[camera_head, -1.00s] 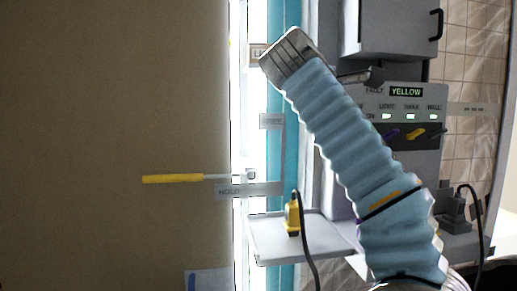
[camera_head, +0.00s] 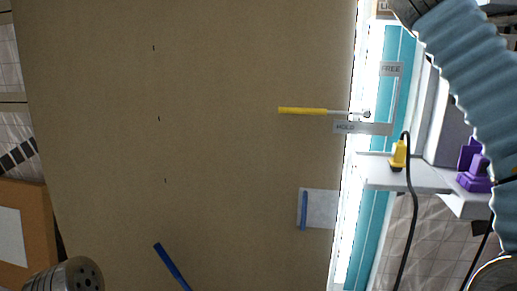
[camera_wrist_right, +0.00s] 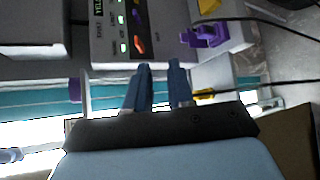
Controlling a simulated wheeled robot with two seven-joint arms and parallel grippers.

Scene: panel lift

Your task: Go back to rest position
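My right arm (camera_head: 470,85), in a light-blue ribbed sleeve, runs along the right edge of the head view, and its gripper is cut off at the top. In the right wrist view my right gripper (camera_wrist_right: 159,68) has two blue fingers with a narrow gap between them and nothing held. Beyond the fingers are a grey control box (camera_wrist_right: 125,35) with lit indicators and a purple plug (camera_wrist_right: 205,34). My left gripper does not show. A large brown panel (camera_head: 220,150) fills most of the head view.
A yellow-handled lever (camera_head: 303,111) lies level beside the HOLD label (camera_head: 346,128), below the FREE label (camera_head: 391,69). A shelf (camera_head: 425,178) holds a yellow plug (camera_head: 398,154) with a black cable. A blue bar (camera_head: 304,210) sits on a white plate. A perforated metal cylinder (camera_head: 65,277) stands bottom left.

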